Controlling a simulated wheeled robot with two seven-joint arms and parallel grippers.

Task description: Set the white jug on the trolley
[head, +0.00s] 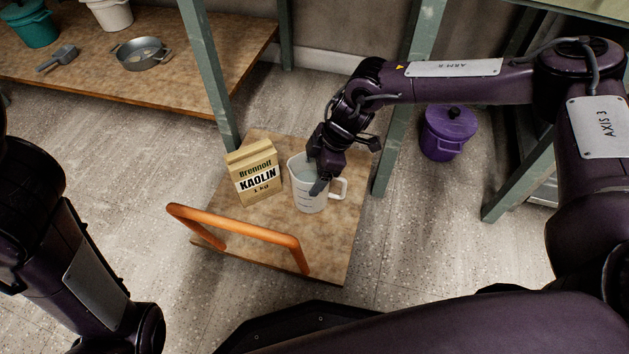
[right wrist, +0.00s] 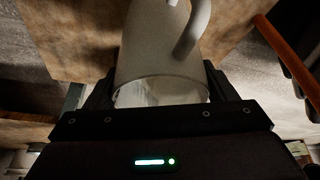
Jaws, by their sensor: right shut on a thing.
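The white jug (head: 307,196) with grey markings and a handle on its right stands upright at the trolley's top, and looks to be on or just above it. The trolley (head: 325,243) is a low brown board with an orange push handle (head: 240,228) along its near side. My right gripper (head: 322,176) is shut on the jug near its rim, one finger inside or across the opening. In the right wrist view the jug (right wrist: 160,50) fills the space between the fingers. My left gripper is out of view; only my left arm shows.
A kaolin bag (head: 254,176) stands on the trolley just left of the jug. A purple lidded pot (head: 447,132) is on the floor at right. Green shelf posts (head: 212,75) rise close behind the trolley. A shelf at back left holds a metal pot (head: 143,54) and a scoop (head: 58,58).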

